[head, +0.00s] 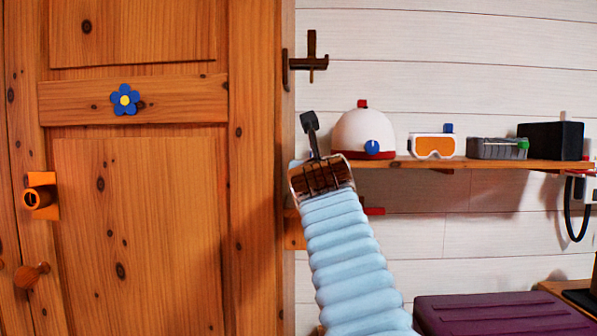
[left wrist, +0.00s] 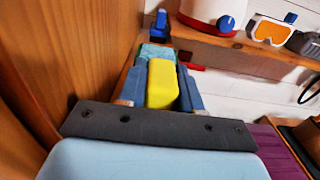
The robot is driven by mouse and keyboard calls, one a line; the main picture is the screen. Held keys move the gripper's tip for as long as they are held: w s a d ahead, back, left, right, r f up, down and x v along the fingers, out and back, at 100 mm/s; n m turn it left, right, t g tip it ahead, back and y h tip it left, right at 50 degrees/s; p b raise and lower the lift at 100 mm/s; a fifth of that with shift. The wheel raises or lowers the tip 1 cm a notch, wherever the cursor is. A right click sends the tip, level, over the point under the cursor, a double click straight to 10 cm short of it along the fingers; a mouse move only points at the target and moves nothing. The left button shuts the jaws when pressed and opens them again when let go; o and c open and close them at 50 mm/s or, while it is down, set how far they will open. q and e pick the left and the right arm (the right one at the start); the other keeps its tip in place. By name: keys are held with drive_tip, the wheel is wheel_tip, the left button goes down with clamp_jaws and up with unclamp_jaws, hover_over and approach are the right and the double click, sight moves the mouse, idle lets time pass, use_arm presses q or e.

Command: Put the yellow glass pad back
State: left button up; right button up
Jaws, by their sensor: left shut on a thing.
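My left gripper (head: 322,176) reaches up from the bottom of the head view, between the wooden wardrobe and the wall shelf. In the left wrist view its two blue fingers (left wrist: 161,75) are shut on the yellow glass pad (left wrist: 160,84). The pad is a bright yellow block with rounded edges. In the head view the pad is hidden by my gripper and arm. Just beyond the pad in the left wrist view is a teal patch (left wrist: 157,51); I cannot tell whether the pad touches it. My right gripper is not in view.
The wooden wardrobe (head: 160,200) is close on the left. The wall shelf (head: 470,164) holds a white helmet (head: 362,132), orange goggles (head: 434,146), a grey case (head: 492,149) and a black box (head: 552,140). A purple padded surface (head: 500,314) is at lower right.

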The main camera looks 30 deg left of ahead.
use_arm(q)
drive_tip(key=shift+w+d, duration=0.1)
drive_tip(key=shift+d, duration=0.05)
drive_tip(key=shift+f, duration=0.15)
drive_tip(key=o, duration=1)
drive_tip(key=shift+o, duration=0.2)
drive_tip(key=shift+r, duration=0.2)
drive_tip(key=shift+s+d+f, duration=0.1)
drive_tip(key=shift+s+d, duration=0.05)
drive_tip(key=shift+s, duration=0.15)
drive_tip(key=b+v, duration=0.1)
drive_tip(key=v, duration=1)
drive_tip(key=shift+s, duration=0.2)
